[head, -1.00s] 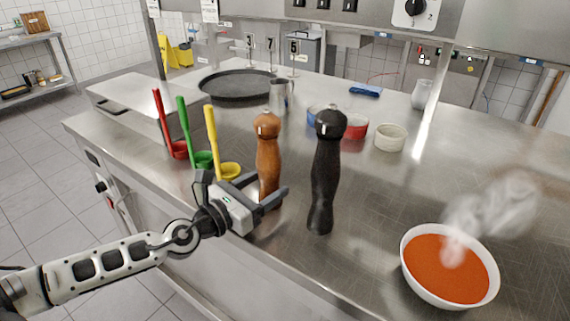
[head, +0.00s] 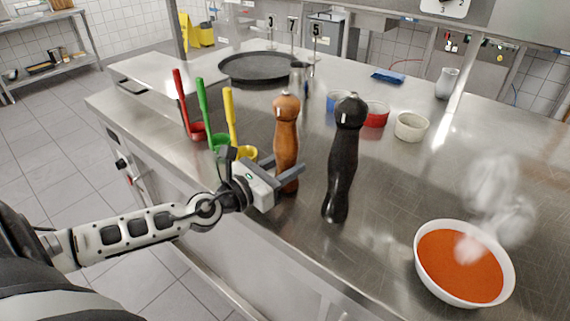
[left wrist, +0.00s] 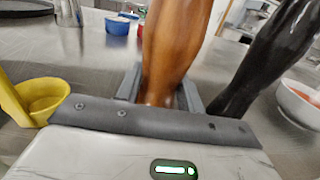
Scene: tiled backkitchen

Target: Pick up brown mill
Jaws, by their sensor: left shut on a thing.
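The brown mill (head: 286,130) stands upright on the steel counter, left of the tall black mill (head: 344,155). My left gripper (head: 289,172) is shut on the brown mill, with its fingers around the lower body. In the left wrist view the brown mill (left wrist: 172,45) rises between the two fingers (left wrist: 160,92), and its top is cut off by the frame. The black mill (left wrist: 275,55) leans into that view at the right, apart from the gripper. The foot of the brown mill is partly hidden by the gripper. My right gripper is out of view.
Red (head: 195,130), green (head: 217,140) and yellow (head: 243,152) ladles stand left of the brown mill. A bowl of steaming orange soup (head: 463,263) is at the right front. Small blue, red and white bowls (head: 411,127) and a dark pan (head: 260,67) lie behind.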

